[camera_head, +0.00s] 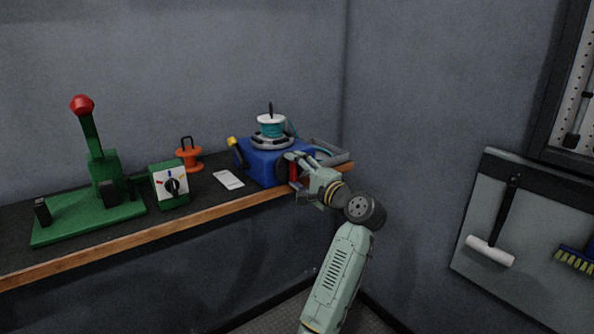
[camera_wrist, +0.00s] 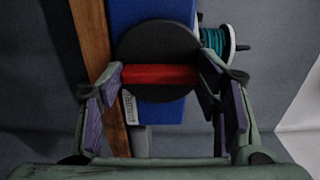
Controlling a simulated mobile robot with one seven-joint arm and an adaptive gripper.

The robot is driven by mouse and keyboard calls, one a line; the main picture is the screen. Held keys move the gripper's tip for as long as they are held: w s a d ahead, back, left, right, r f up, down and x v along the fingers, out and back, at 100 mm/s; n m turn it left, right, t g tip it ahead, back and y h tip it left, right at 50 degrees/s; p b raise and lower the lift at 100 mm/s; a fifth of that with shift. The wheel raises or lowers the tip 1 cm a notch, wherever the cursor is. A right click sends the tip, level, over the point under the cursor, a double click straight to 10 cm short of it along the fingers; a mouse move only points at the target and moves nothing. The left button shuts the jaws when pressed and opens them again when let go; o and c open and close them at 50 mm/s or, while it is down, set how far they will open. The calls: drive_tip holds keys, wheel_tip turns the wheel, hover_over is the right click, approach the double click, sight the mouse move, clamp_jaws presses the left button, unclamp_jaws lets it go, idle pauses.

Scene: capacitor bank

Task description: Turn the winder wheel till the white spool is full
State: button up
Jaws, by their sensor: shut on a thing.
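A blue winder box (camera_head: 262,163) stands on the bench near the corner. The white spool (camera_head: 271,121) sits upright on its top with teal wire wound on it; it also shows in the wrist view (camera_wrist: 226,41), at the right. The winder wheel is a dark disc (camera_wrist: 155,42) with a red grip bar (camera_wrist: 160,75) across it, on the front of the box. My gripper (camera_head: 297,172) is at the box's front, and in the wrist view (camera_wrist: 163,80) its fingers are shut on the red bar from both sides. In the head view my gripper partly hides the wheel.
A grey tray (camera_head: 338,157) lies behind the box at right. Left of the box are a white card (camera_head: 228,179), an orange spool (camera_head: 189,155), a green box with a dial (camera_head: 170,184) and a green lever stand (camera_head: 88,215). Wall panels with tools hang at right.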

drive_tip(key=o, duration=1.2)
drive_tip(key=shift+c, duration=0.2)
drive_tip(key=shift+s+d, duration=0.1)
drive_tip(key=v, duration=1.1)
drive_tip(key=shift+s+d, duration=0.2)
drive_tip(key=shift+s, duration=0.15)
